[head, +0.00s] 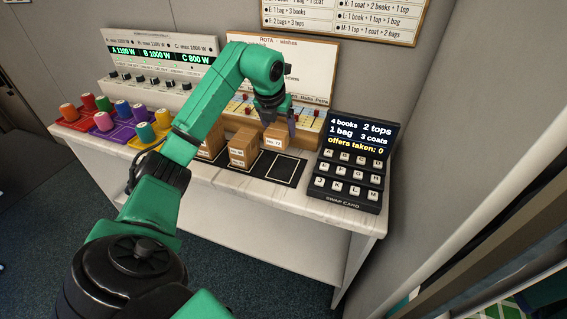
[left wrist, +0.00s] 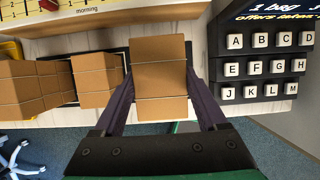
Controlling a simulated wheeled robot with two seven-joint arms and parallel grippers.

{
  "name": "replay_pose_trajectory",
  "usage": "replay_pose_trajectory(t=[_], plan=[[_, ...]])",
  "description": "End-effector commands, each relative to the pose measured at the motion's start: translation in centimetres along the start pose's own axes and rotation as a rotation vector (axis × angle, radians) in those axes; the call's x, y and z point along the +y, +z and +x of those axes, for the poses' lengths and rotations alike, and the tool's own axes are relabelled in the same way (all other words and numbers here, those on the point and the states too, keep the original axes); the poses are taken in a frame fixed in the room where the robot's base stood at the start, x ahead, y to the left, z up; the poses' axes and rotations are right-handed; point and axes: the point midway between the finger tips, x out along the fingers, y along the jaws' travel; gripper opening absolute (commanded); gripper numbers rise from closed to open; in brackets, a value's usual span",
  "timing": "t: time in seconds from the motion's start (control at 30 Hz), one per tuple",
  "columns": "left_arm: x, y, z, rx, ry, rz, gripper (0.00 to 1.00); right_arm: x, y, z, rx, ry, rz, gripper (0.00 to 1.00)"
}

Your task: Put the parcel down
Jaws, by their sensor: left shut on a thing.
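My left gripper (head: 283,121) is shut on a small brown cardboard parcel (head: 274,138) with a white label. In the left wrist view the parcel (left wrist: 160,78) sits between the two dark fingers. It is over or beside the right part of a black mat (head: 261,176) with white outlined squares; I cannot tell whether it touches the mat. Other parcels (head: 243,148) stand in the mat's left part, partly behind my arm; they also show in the left wrist view (left wrist: 97,80). A white-outlined square at the mat's right end is bare. My right gripper is not in view.
A black keypad panel (head: 350,165) with lettered keys stands right of the mat. Coloured spools (head: 103,121) on trays are at the counter's left. A rota board (head: 313,70) with a peg rack stands behind. Bare white counter (head: 335,212) lies along the front.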

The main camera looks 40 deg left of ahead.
Motion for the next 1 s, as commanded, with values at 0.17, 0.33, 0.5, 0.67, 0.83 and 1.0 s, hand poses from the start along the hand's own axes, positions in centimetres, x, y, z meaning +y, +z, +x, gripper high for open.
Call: replay_pose_trajectory(t=[0.17, 0.33, 0.5, 0.67, 0.83, 1.0], plan=[[-0.2, -2.2, 5.1, 0.003, -0.004, 0.002, 0.12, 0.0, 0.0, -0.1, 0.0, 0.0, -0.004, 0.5], [-0.1, -3.2, 7.7, 0.002, -0.003, 0.002, 0.12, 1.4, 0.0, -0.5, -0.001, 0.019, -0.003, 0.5], [-0.1, -4.2, 10.2, 0.0, -0.003, 0.001, 0.12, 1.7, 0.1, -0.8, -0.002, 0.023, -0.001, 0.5], [-0.1, -4.3, 10.3, -0.002, -0.002, 0.002, 0.12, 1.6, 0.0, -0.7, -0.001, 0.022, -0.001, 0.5], [-0.1, -4.4, 10.7, -0.002, -0.001, 0.002, 0.12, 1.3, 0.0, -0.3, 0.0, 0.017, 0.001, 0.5], [-0.1, -4.4, 10.6, -0.001, -0.002, 0.002, 1.0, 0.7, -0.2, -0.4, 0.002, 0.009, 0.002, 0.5]])
